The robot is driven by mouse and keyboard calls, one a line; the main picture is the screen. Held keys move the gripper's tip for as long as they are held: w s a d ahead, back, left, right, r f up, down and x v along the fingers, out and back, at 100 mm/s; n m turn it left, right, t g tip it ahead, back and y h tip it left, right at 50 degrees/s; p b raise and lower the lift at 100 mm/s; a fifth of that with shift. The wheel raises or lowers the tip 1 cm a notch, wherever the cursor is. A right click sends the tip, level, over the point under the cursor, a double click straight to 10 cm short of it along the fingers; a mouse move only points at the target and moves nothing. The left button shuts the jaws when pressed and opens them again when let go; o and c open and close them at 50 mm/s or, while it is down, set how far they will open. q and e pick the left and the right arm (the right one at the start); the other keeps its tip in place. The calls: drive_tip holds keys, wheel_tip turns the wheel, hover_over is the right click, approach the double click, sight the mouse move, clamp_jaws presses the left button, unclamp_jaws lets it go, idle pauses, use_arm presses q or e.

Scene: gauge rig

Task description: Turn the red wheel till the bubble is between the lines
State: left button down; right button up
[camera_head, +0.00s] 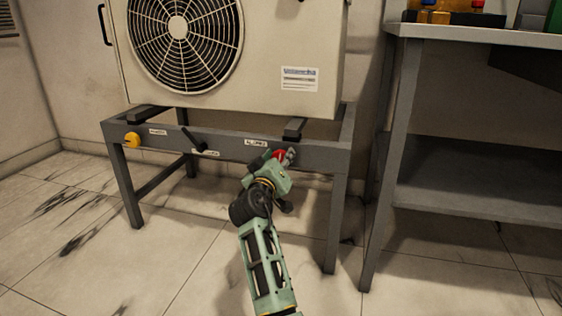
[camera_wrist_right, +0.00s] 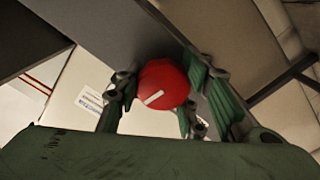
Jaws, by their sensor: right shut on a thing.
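The red wheel (camera_head: 279,154) is on the front rail of the grey stand, near its right end, mostly hidden by my right gripper in the head view. In the right wrist view the red wheel (camera_wrist_right: 165,86) is a round knob with a white mark, lying between the fingers. My right gripper (camera_head: 283,158) is shut on the wheel; its green-black fingers (camera_wrist_right: 163,98) show on both sides of it. No bubble or lines can be made out in either view. My left gripper is not in view.
A big fan unit (camera_head: 285,40) rests on the grey stand (camera_head: 225,151). A yellow knob (camera_head: 132,140) and a black lever (camera_head: 193,139) are on the same rail to the left. A grey workbench (camera_head: 470,38) stands close on the right. The floor in front is clear.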

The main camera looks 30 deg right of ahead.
sight(283, 151)
drive_tip(key=shift+s+d+f, duration=0.1)
drive_tip(key=o, duration=1.1)
drive_tip(key=shift+s, duration=0.1)
drive_tip(key=shift+r, duration=0.35)
wheel_tip(283, 151, up, 9)
drive_tip(key=shift+r, duration=0.1)
drive_tip(key=shift+s+d+r, duration=0.15)
drive_tip(key=shift+d, duration=0.05)
drive_tip(key=shift+a, duration=0.15)
